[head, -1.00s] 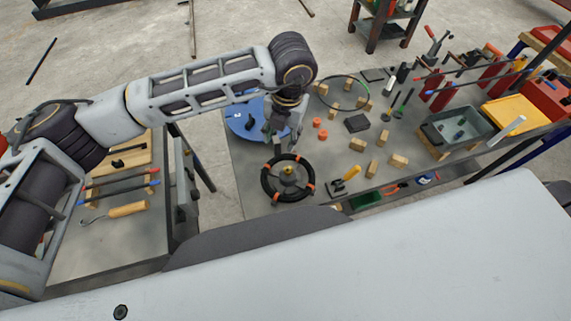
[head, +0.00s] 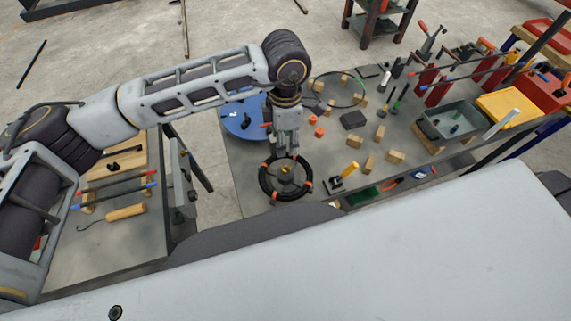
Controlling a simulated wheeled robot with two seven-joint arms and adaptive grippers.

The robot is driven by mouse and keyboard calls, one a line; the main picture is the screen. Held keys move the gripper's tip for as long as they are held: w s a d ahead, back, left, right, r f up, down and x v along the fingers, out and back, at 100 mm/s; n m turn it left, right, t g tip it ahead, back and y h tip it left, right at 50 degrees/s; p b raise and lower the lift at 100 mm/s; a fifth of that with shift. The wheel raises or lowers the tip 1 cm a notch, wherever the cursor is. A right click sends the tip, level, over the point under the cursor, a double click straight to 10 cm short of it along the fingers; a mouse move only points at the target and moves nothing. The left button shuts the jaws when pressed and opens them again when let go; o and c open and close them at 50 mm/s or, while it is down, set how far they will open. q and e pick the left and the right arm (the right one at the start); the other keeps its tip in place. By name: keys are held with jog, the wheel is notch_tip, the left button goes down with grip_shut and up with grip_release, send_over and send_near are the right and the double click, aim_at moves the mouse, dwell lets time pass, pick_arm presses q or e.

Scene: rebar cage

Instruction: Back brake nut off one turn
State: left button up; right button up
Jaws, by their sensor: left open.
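A black ring-shaped wheel with orange marks (head: 262,186) lies on the grey workbench. A small brass-coloured nut (head: 285,169) shows at its hub. My left gripper (head: 287,153) points down just above the far side of the hub, its fingers open. I cannot tell whether a finger touches the nut or the hub. My right gripper is not in view.
A blue disc (head: 243,120) lies at left. A grey bin (head: 452,122) stands farther right. Another bench with tools (head: 126,213) is at left.

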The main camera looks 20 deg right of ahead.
aim_at(286, 168)
pick_arm(q)
jog(key=m, duration=0.4)
jog(key=shift+d+m, duration=0.1)
jog(key=shift+m, duration=0.2)
jog(key=shift+f, duration=0.1)
jog(key=shift+f+p, duration=1.35)
jog(key=shift+f, duration=5.5)
jog(key=shift+c, duration=0.3)
grip_shut()
